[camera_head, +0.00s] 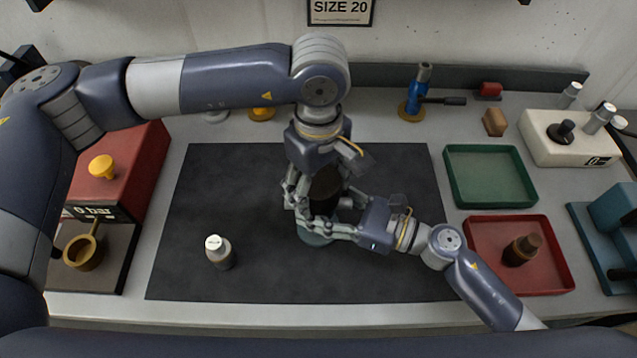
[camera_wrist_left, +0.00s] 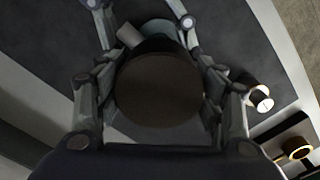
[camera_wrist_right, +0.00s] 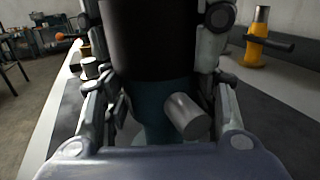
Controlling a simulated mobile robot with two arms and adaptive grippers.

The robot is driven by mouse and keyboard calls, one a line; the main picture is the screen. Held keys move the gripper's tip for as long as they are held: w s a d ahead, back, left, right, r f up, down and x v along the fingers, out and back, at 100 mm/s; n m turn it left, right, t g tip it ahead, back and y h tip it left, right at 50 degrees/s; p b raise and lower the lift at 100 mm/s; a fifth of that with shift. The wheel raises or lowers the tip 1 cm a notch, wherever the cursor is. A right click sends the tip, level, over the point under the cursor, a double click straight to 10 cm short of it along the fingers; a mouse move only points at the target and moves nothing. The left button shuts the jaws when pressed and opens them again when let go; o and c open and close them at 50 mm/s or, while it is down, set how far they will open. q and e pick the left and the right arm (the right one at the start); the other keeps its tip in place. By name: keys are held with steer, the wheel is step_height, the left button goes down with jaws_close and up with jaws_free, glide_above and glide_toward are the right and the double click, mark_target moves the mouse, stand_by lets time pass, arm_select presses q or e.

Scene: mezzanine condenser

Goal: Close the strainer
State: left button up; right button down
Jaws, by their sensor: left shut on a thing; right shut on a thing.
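The strainer stands on the dark mat in the head view, with a teal body (camera_head: 314,239) and a dark brown cap (camera_head: 325,184) on top. My left gripper (camera_head: 318,198) comes down from above and is shut around the cap. The cap's round top (camera_wrist_left: 160,88) fills the middle of the left wrist view. My right gripper (camera_head: 328,224) reaches in from the right and is shut on the body. The right wrist view shows the teal body (camera_wrist_right: 150,108) between its fingers, with a silver side stub (camera_wrist_right: 185,115) and the dark cap (camera_wrist_right: 148,40) above. The seam is partly hidden by fingers.
A small bottle with a pale top (camera_head: 218,253) stands left on the mat (camera_head: 230,180). At right are an empty green tray (camera_head: 490,176) and a red tray (camera_head: 478,272) holding a dark brown piece (camera_head: 521,250). A blue valve (camera_head: 416,92) stands behind.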

arm_select(q)
steer(key=m, duration=0.5)
steer(key=shift+w+a+f, duration=0.1)
steer(key=m, duration=0.5)
arm_select(e)
steer(key=shift+r, duration=0.1)
arm_select(q)
steer(key=o, duration=1.2)
step_height(320, 180, up, 12)
steer(key=shift+r, duration=0.1)
arm_select(e)
steer(key=c, duration=0.6)
jaws_free()
